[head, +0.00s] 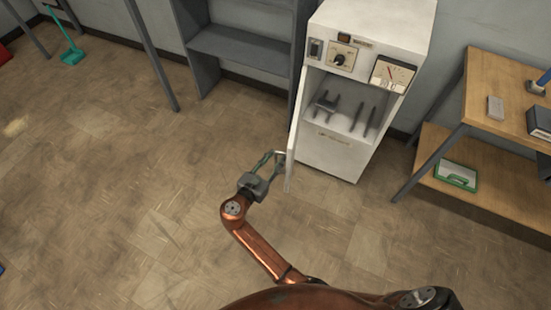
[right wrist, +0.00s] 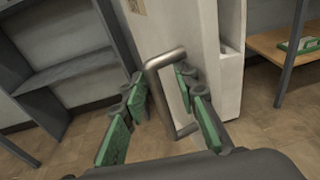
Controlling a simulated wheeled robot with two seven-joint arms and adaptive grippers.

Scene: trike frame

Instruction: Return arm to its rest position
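My right gripper (head: 272,162) is at the left side of the white cabinet (head: 345,158), by the handle of its open door (head: 292,150). In the right wrist view its green-padded fingers (right wrist: 162,108) are spread apart. The grey bar handle (right wrist: 162,75) shows between them, close to the right finger. I cannot tell whether a finger touches it. The door stands open and is seen nearly edge-on. Several dark metal parts (head: 345,112) stand inside the cabinet, one of them fork-shaped. My left gripper is not in view.
A grey shelf unit (head: 245,42) stands left of the cabinet, against the wall. A wooden two-level table (head: 490,85) at the right holds a green-framed item (head: 457,176) on its lower board. A teal dustpan (head: 70,55) lies far left.

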